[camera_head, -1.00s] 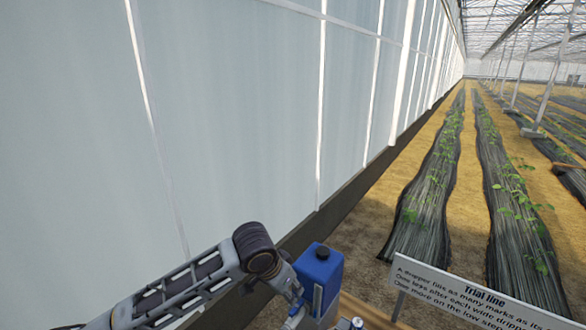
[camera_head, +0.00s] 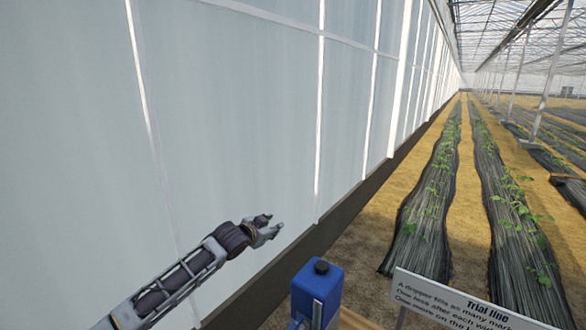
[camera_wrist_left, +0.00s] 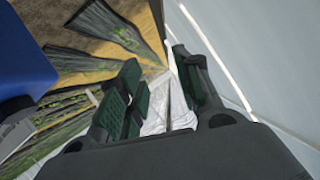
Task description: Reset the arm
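My left gripper (camera_head: 273,222) is raised in front of the pale wall panels, above and to the left of a blue container (camera_head: 317,291) with a black cap. Its fingers are apart and nothing is between them. The left wrist view shows the same open gripper (camera_wrist_left: 158,78), with the blue container (camera_wrist_left: 22,58) at the left edge, apart from the fingers. My right gripper is in neither view.
The greenhouse wall (camera_head: 230,120) runs along the left, close behind my left arm. A white "Trial line" sign (camera_head: 455,300) stands at the lower right. Planted rows under dark film (camera_head: 425,225) stretch away on the right. A wooden edge (camera_head: 357,320) shows beside the container.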

